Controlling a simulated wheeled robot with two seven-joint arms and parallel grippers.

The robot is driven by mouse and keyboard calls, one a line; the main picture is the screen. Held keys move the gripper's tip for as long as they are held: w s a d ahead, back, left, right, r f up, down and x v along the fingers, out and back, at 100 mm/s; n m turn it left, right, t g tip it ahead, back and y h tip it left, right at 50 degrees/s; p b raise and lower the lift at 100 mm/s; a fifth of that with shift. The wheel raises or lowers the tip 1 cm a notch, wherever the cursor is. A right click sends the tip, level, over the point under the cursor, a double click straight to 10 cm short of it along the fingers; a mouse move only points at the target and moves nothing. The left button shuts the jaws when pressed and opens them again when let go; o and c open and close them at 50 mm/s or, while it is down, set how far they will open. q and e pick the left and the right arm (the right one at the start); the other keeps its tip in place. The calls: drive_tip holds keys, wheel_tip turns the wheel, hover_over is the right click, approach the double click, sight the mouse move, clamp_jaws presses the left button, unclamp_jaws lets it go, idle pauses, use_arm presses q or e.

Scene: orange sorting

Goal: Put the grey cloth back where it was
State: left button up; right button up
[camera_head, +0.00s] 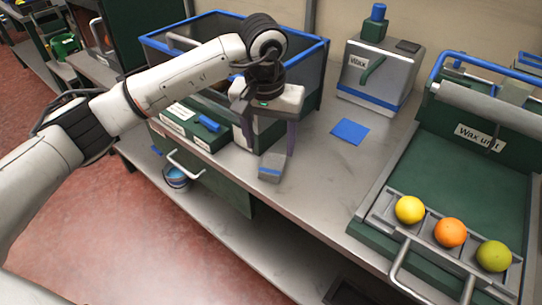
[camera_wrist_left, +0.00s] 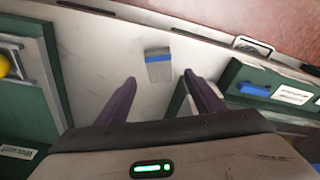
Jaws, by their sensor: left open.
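The grey cloth (camera_head: 271,168) is a small folded piece with a blue stripe. It lies on the metal bench near its front edge, and it also shows in the left wrist view (camera_wrist_left: 158,66). My left gripper (camera_head: 268,148) is open and empty, fingers pointing down, above the bench just behind the cloth. In the left wrist view the cloth lies just beyond the two purple fingertips (camera_wrist_left: 160,77), apart from them. A flat blue square (camera_head: 350,131) lies bare on the bench to the right. My right gripper is not in view.
The wax unit (camera_head: 470,165) at right holds a yellow, an orange and a green fruit in a rack. A blue-rimmed crate (camera_head: 305,62) and green labelled boxes (camera_head: 186,127) stand at left. The bench around the blue square is clear.

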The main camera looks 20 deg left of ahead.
use_arm(q)
drive_tip(key=shift+s+r, duration=0.2)
drive_tip(key=shift+r, duration=0.85)
drive_tip(key=shift+s+r, duration=0.15)
drive_tip(key=shift+r, duration=0.85)
